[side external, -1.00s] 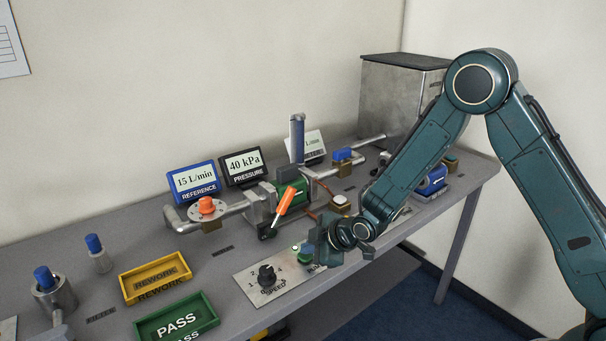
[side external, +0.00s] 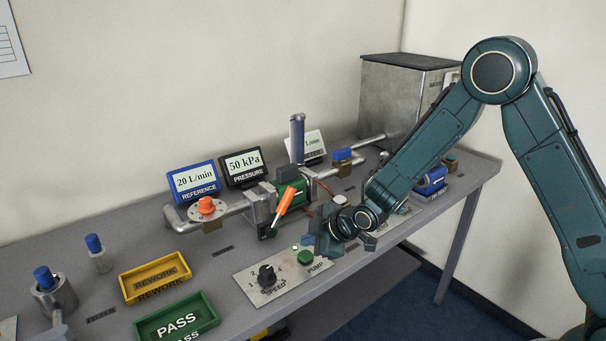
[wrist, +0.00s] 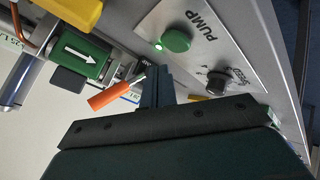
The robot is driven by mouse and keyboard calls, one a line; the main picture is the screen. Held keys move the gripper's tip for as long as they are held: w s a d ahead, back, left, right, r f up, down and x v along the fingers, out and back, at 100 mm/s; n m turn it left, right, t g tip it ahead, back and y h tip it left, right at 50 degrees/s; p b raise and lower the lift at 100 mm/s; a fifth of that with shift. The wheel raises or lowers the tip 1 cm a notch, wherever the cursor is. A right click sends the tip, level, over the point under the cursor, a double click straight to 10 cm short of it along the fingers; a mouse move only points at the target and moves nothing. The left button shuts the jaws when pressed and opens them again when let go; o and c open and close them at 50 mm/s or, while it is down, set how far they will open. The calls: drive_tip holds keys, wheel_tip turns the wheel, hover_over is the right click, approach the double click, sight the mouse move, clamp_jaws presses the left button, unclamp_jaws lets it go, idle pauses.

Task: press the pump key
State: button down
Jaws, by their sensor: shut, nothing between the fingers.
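The green pump key (side external: 306,257) is a round button on the grey panel (side external: 262,291), beside the PUMP label. A small green light glows next to it. In the wrist view the pump key (wrist: 176,41) is clear of the fingers and nothing covers it. My gripper (side external: 311,243) is above and just behind the key in the side view, apart from it. In the wrist view my gripper (wrist: 156,72) has its fingers together and holds nothing. The black speed knob (side external: 267,276) is on the same panel.
The reference display (side external: 193,182) reads 20 L/min and the pressure display (side external: 244,165) 50 kPa. A yellow REWORK tray (side external: 155,277) and green PASS tray (side external: 177,318) lie to the left.

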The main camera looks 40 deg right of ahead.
sight(312, 257)
drive_tip(key=shift+r, duration=1.85)
drive_tip(key=s+d+r+m+g+h, duration=0.1)
drive_tip(key=s+d+r+m, duration=0.2)
drive_tip(key=s+r, duration=0.5)
drive_tip(key=s+d+r+m+g, duration=0.1)
drive_tip(key=s+d+r+m, duration=0.2)
drive_tip(key=s+r, duration=0.45)
drive_tip(key=s+d+r+m, duration=0.1)
drive_tip(key=s+d+m, duration=0.1)
drive_tip(key=s, duration=0.7)
drive_tip(key=s+d+r+m+g+h, duration=0.1)
drive_tip(key=s+r+m, duration=0.1)
drive_tip(key=s, duration=0.8)
drive_tip(key=shift+d+m, duration=0.35)
drive_tip(key=shift+m, duration=0.35)
